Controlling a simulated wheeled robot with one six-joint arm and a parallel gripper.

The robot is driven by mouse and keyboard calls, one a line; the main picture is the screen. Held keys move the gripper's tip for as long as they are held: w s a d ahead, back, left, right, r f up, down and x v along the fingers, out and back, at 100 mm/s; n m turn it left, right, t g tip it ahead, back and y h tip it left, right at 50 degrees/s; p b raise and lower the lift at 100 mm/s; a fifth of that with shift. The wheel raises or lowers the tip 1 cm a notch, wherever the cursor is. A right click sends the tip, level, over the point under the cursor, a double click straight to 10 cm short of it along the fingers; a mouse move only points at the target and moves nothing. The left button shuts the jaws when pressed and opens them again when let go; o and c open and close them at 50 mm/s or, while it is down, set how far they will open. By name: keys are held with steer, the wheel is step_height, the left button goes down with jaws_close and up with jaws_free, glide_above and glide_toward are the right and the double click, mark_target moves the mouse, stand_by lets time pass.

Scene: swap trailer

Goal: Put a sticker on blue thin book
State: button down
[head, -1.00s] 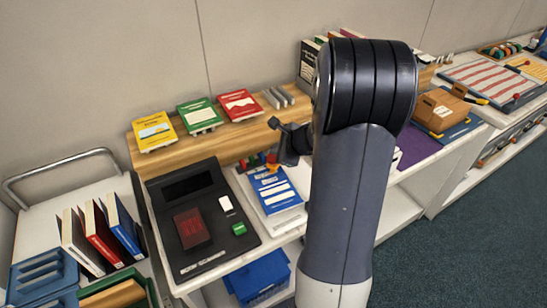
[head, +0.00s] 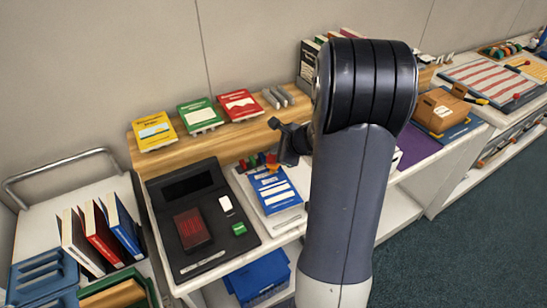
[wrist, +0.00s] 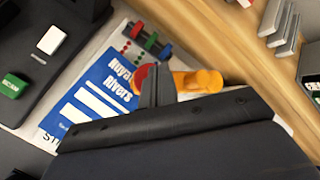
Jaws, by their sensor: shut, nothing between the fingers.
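In the head view my gripper (head: 287,152) hangs above the book's far end. An orange object (wrist: 198,80) lies close beside the fingertips, partly hidden by my gripper. I cannot make out a separate loose sticker.
A dark console (head: 190,212) with a red window stands left of the book. A rack of red, green and blue pieces (wrist: 147,42) sits beyond it. Yellow (head: 154,131), green (head: 200,114) and red (head: 240,104) books stand on the wooden ledge behind. More books (head: 98,235) stand at left.

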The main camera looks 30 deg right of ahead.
steer(key=shift+f, duration=0.1)
steer(key=shift+f+b, duration=0.35)
steer(key=shift+b, duration=0.15)
steer(key=shift+f+b, duration=0.65)
steer(key=shift+b, duration=0.1)
stand_by(0.6)
steer(key=shift+r, duration=0.1)
steer(key=shift+r+p, duration=0.95)
steer(key=shift+r, duration=0.05)
steer(key=shift+r, duration=0.1)
step_height(320, 180, up, 5)
steer(key=p, duration=0.4)
steer(key=shift+a, duration=0.1)
stand_by(0.7)
